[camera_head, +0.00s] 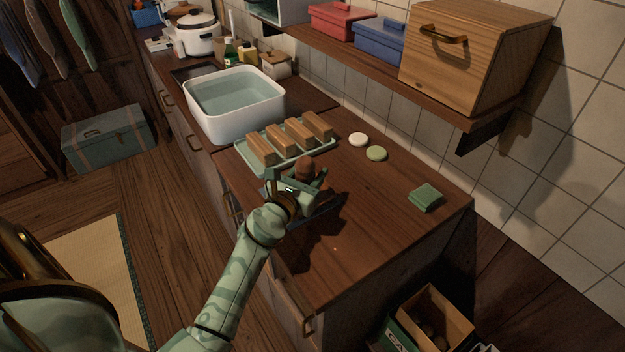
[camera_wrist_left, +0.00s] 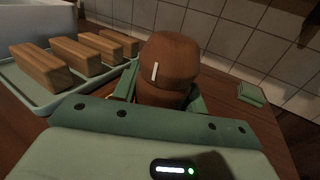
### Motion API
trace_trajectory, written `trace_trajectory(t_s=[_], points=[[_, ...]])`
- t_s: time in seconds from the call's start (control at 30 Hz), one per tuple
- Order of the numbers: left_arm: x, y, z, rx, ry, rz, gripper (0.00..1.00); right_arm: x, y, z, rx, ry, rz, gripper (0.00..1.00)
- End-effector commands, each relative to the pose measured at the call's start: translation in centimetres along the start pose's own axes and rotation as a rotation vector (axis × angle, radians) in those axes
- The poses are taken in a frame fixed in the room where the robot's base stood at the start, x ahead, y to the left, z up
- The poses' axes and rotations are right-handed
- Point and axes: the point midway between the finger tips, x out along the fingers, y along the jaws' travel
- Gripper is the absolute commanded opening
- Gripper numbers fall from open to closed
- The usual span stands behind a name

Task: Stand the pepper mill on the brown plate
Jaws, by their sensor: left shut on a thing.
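The pepper mill (camera_head: 305,168) is a brown wooden piece with a rounded top, at the middle of the counter. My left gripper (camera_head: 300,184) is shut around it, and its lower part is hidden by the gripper. In the left wrist view the mill (camera_wrist_left: 170,60) stands up between the green fingers, with a small pale mark on its side. I cannot tell whether its base touches the counter. I cannot make out a brown plate in either view; dark shapes lie under and beside the gripper. My right gripper is not in view.
A pale green tray (camera_head: 244,154) with several wooden blocks lies just behind the gripper. A white water basin (camera_head: 206,120) stands beyond it. A white disc (camera_head: 358,139), a green disc (camera_head: 376,153) and a green pad (camera_head: 427,197) lie to the right. The counter's front right is clear.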

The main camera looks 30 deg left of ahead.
Motion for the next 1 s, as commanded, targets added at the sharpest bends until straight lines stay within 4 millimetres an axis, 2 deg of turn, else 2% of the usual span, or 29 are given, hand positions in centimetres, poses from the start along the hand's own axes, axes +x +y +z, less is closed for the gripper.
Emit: trace_trajectory(t_s=[0.33,0.37,0.43,0.77,0.87,1.0], points=[[0.0,0.0,-0.2,0.0,-0.001,0.0,0.17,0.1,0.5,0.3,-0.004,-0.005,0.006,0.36],[0.0,0.0,-0.2,0.0,-0.001,0.0,0.45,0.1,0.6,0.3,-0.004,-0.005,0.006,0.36],[0.0,0.0,-0.1,0.0,-0.001,0.0,0.64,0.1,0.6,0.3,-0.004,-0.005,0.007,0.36],[0.0,0.0,0.3,0.0,-0.003,0.0,0.64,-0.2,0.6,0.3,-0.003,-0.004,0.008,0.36],[-1.2,0.0,0.2,0.001,0.0,0.0,0.64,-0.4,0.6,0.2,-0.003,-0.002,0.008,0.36],[-4.3,0.0,0.2,0.003,0.001,-0.001,0.64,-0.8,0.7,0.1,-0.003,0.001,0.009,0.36]])
